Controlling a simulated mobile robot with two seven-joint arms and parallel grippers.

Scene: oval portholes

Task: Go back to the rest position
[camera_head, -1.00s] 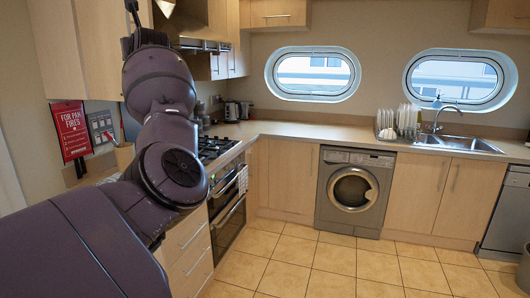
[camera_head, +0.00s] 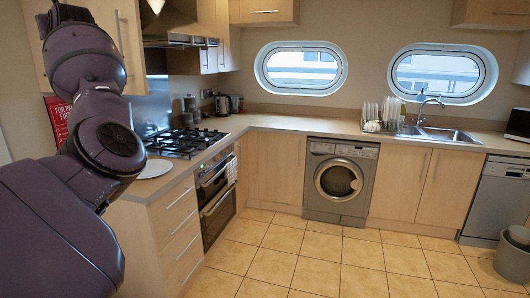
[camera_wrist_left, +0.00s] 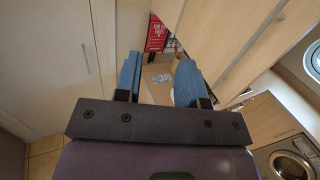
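My left arm (camera_head: 95,130) rises along the left side of the head view, bent, its upper end in front of the wall cupboards. Its gripper does not show in that view. In the left wrist view my left gripper (camera_wrist_left: 157,62) points up in the picture, with its two blue fingers well apart. I see nothing held between them; a beige surface and a red sign (camera_wrist_left: 157,34) show behind the gap. My right arm and right gripper are in neither view.
A gas hob (camera_head: 185,141) over an oven (camera_head: 216,190) lies right of my arm. A round white plate (camera_head: 154,168) is on the near counter. A washing machine (camera_head: 339,182), sink (camera_head: 438,135), dish rack (camera_head: 378,124) and grey bin (camera_head: 514,256) stand beyond. The tiled floor (camera_head: 300,255) is clear.

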